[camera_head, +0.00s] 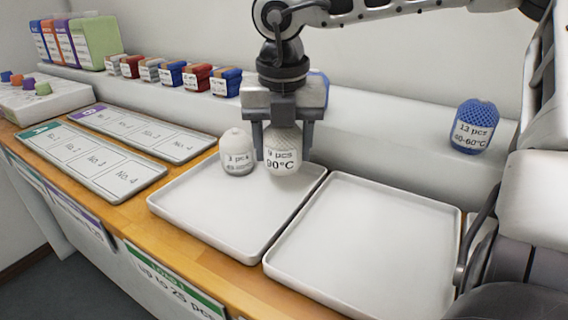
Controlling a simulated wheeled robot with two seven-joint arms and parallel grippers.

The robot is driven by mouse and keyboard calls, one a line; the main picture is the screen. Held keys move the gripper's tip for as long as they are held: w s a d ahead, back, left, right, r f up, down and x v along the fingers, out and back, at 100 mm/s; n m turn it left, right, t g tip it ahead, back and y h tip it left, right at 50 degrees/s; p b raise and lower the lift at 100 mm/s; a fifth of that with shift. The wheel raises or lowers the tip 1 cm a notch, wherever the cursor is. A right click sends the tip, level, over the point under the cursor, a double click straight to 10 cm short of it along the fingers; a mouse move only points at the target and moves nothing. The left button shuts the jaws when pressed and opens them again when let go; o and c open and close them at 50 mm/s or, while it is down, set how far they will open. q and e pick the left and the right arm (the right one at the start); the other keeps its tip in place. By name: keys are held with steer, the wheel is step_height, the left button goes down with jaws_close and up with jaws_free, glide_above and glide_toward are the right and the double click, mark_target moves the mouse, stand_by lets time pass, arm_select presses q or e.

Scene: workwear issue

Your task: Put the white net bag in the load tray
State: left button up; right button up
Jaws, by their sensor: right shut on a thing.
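My right gripper (283,128) points down and is shut on a white net bag (284,162) with a label reading 9 pcs, 90°C. The bag is upright over the back part of the left white tray (225,238); I cannot tell if it touches the tray floor. A smaller white bag (237,148), labelled 3 pcs, stands in the same tray just left of it. A second, empty white tray (350,255) lies to the right. A green-edged front label below the left tray reads up to 25 pcs. My left gripper is not in view.
A blue net bag (474,128) stands on the white ledge (400,130) at the right; another blue thing (319,88) is partly hidden behind my gripper. Several small packs line the ledge at left. Two grey card boards (92,162) (150,132) lie left of the trays.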

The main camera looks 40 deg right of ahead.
mark_target(284, 164)
steer(key=shift+w+d+f, duration=0.2)
steer(key=shift+d+f, duration=0.1)
steer(key=shift+f, duration=0.15)
step_height(284, 164, down, 3)
steer(key=shift+w+d+f, duration=0.1)
steer(key=shift+f, duration=0.1)
arm_select(q)
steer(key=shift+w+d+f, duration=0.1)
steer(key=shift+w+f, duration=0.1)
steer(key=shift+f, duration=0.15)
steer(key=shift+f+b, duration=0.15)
steer(key=shift+b, duration=0.15)
arm_select(e)
steer(key=shift+f, duration=0.15)
steer(key=o, duration=1)
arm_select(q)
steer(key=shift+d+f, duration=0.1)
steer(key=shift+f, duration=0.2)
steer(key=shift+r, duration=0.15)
